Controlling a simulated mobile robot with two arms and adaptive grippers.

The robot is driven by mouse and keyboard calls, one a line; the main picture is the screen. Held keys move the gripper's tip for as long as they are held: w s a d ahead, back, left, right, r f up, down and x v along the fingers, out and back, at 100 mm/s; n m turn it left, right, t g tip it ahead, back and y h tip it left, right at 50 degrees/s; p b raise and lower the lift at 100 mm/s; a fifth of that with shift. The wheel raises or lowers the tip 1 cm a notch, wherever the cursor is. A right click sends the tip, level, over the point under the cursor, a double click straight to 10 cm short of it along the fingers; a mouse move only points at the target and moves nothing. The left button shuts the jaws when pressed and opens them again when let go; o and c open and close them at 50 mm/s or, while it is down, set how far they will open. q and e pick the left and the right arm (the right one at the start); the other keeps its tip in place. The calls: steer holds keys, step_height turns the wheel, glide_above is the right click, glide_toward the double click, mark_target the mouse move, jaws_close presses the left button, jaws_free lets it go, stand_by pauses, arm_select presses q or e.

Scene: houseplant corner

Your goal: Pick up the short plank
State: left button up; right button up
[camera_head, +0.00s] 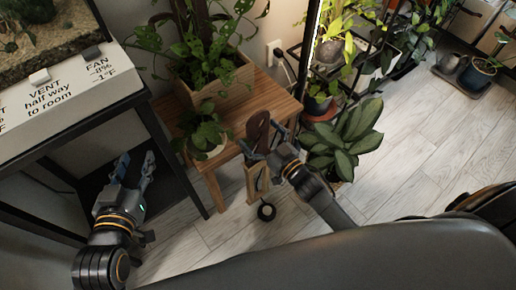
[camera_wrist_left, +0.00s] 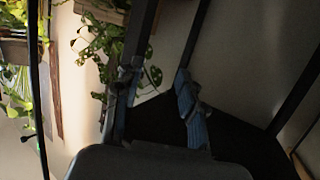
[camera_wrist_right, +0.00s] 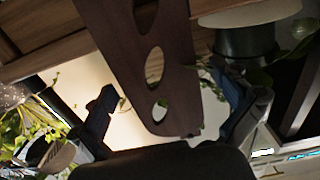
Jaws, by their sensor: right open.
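The short plank, dark brown with oval holes (camera_wrist_right: 172,60), lies between the spread fingers of my right gripper (camera_wrist_right: 163,92) in the right wrist view. Its holed end points toward the palm, with gaps at both sides. In the head view the plank (camera_head: 258,127) rises beside the right edge of the wooden plant table, and my right gripper (camera_head: 264,145) is open around its lower part. My left gripper (camera_head: 135,164) is open and empty beside the black stand at the left. Its spread fingers also show in the left wrist view (camera_wrist_left: 158,100).
The wooden table (camera_head: 274,97) holds potted plants. A black-framed stand (camera_head: 152,125) with a labelled white top is at the left. A leafy floor plant (camera_head: 345,140) is right of my right gripper.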

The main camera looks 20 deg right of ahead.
steer(key=c, duration=1.7)
steer(key=shift+c, duration=0.2)
steer(key=shift+r, duration=0.15)
